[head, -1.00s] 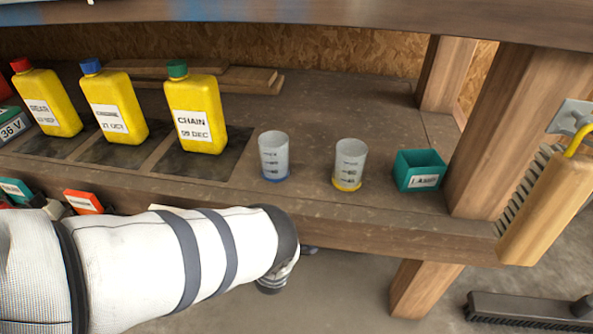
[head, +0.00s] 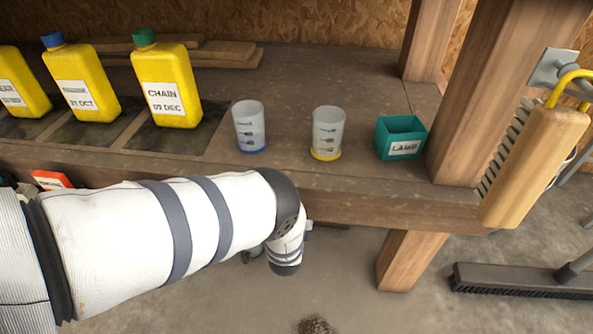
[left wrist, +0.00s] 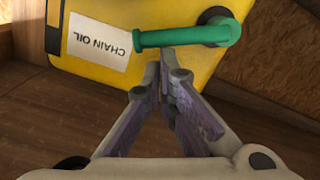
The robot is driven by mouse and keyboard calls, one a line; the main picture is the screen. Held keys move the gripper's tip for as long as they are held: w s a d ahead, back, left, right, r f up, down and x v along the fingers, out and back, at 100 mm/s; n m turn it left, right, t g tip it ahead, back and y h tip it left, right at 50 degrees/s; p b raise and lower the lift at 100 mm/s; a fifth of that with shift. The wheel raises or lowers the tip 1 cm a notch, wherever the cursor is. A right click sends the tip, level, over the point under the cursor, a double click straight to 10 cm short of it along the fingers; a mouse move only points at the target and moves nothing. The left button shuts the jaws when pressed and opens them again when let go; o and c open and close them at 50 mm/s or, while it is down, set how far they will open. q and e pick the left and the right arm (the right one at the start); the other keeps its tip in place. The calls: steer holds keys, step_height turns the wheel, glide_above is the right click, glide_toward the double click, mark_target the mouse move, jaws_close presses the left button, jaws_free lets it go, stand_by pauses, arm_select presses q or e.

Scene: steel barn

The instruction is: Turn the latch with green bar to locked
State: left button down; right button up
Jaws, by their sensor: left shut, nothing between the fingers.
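The latch's green bar (left wrist: 180,38) shows in the left wrist view. It lies nearly level in the picture across the front of a yellow container (left wrist: 100,65) and joins a round green part at its right end. A white label (left wrist: 96,41) reading CHAIN OIL appears upside down beside the bar's left end. My left gripper (left wrist: 165,62) is shut and empty, its fingertips close below the bar; I cannot tell whether they touch it. The head view shows my left arm but not the green bar, and its gripper is mostly hidden there. My right gripper is in neither view.
In the head view, yellow bottles (head: 168,88), two measuring cups (head: 250,127) (head: 327,133) and a teal bin (head: 400,138) stand on the wooden bench (head: 290,185). A brush (head: 535,160) hangs at right. A broom (head: 520,280) lies on the floor.

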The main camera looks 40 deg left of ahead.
arm_select(q)
steer(key=shift+w+d+f+m+b, duration=0.25)
steer(key=shift+d+f+m+b, duration=0.2)
steer(key=shift+f, duration=0.1)
steer(key=shift+w+d+f+m+b, duration=0.25)
steer(key=shift+d+f+m+b, duration=0.1)
steer(key=shift+f+b, duration=0.15)
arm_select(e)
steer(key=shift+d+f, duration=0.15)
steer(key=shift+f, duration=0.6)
arm_select(q)
steer(key=shift+f, duration=0.1)
